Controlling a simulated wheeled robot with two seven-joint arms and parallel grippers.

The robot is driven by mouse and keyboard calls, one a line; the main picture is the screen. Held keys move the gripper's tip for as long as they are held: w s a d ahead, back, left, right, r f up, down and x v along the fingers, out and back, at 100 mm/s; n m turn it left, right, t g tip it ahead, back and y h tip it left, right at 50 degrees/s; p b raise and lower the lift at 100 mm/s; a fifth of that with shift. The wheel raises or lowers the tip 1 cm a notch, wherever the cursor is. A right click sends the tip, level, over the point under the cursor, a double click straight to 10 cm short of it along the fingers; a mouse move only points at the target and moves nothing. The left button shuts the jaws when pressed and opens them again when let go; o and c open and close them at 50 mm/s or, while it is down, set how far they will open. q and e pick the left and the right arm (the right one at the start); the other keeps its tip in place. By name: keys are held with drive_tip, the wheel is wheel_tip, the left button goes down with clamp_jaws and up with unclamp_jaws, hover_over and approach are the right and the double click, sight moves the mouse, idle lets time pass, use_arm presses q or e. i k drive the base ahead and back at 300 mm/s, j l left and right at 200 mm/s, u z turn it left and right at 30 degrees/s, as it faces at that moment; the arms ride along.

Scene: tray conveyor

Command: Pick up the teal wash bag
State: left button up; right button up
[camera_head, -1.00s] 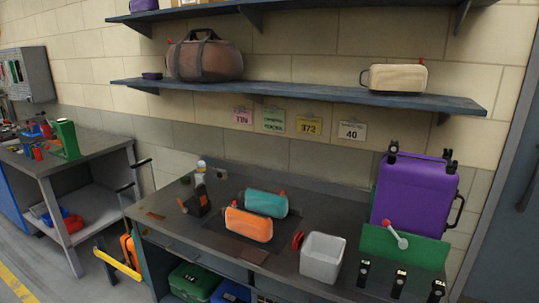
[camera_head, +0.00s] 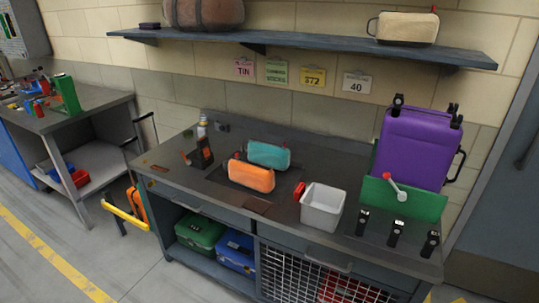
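The teal wash bag (camera_head: 268,154) lies on the dark workbench (camera_head: 180,178), behind an orange wash bag (camera_head: 251,177). The orange bag covers part of its lower front edge, and I cannot tell whether the two touch. Neither of my grippers shows in the head view.
To the right on the bench are a white bin (camera_head: 322,208), a red object (camera_head: 299,191), a purple suitcase (camera_head: 413,147) and several small black devices. A bottle (camera_head: 202,127) stands at the back left. A shelf (camera_head: 300,45) overhangs the bench. Floor is free in front.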

sight(264, 153)
drive_tip(key=z, duration=0.25)
drive_tip(key=i+j+z, duration=0.25)
drive_tip(key=j+z, duration=0.2)
drive_tip(key=j, duration=0.3)
drive_tip(key=i+j+z, duration=0.25)
drive_tip(key=j, duration=0.15)
drive_tip(key=k, duration=0.1)
